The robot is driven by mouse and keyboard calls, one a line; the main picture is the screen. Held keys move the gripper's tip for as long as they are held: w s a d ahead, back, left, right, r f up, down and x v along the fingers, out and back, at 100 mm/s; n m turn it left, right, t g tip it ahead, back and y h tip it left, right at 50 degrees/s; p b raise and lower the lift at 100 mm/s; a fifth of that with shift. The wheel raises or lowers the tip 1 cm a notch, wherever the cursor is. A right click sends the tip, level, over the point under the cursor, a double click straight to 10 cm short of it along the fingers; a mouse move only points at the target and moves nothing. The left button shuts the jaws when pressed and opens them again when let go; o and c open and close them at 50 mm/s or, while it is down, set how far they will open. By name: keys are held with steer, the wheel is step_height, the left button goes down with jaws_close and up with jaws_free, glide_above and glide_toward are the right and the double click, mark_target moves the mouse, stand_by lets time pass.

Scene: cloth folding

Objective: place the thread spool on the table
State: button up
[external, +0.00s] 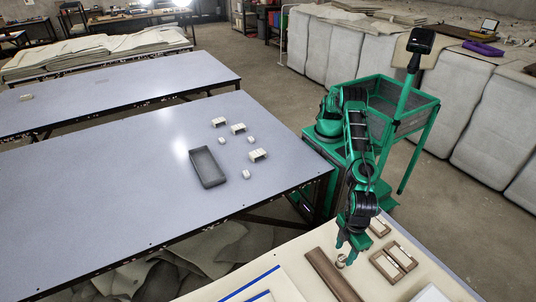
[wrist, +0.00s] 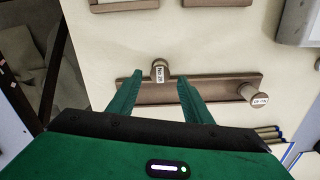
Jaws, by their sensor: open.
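A small spool with a white label (wrist: 158,71) stands at the far edge of a brown wooden bar in the wrist view, between and slightly beyond my fingertips. My gripper (wrist: 160,84) is open, with a finger on each side and a gap around the spool. A second labelled spool (wrist: 252,95) is at the bar's right end. In the external view my gripper (external: 346,246) points down over the cream-topped table (external: 240,281), close above a small pale spool (external: 341,261). The grey-blue table (external: 110,190) is left of my base.
On the grey-blue table are a dark grey tray (external: 207,167) and several small white pieces (external: 258,154). The table's left part is clear. The brown bar (external: 332,275) and wooden frames (external: 393,261) lie near my gripper. A gap separates the two tables.

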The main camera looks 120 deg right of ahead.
mark_target(342, 258)
step_height(342, 258, up, 7)
stand_by(0.3)
